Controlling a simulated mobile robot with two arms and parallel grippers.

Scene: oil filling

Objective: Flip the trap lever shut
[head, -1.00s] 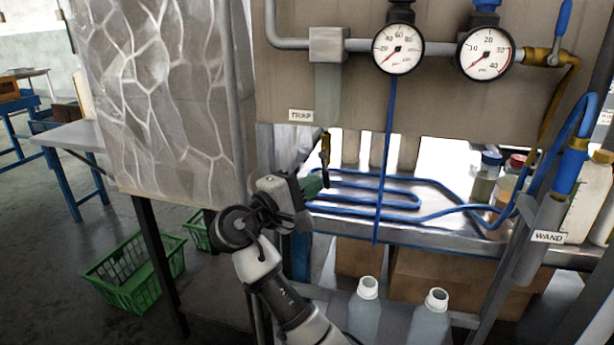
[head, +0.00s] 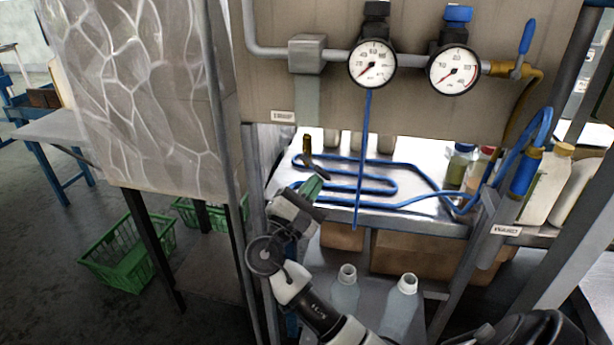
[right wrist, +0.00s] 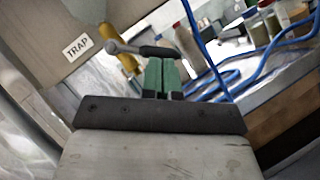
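The TRAP label (head: 283,117) is on the panel, beside a grey trap tube (head: 306,98) that hangs from the pipe. Below it is a brass valve (head: 306,144) with a dark trap lever (head: 313,165). In the right wrist view the lever (right wrist: 158,51) lies sideways from its grey hub, with the brass valve (right wrist: 128,63) behind. My right gripper (head: 314,187) has green fingers pressed together and empty. In the right wrist view its fingertips (right wrist: 162,62) are right at the lever's handle; I cannot tell if they touch. My left gripper is not in view.
Blue tubing (head: 380,190) loops over the metal shelf behind the gripper. Two gauges (head: 373,64) sit on the pipe above. White-necked bottles (head: 345,290) stand below. A grey post and patterned panel (head: 150,90) are close on the left. The WAND holder (head: 497,230) is at right.

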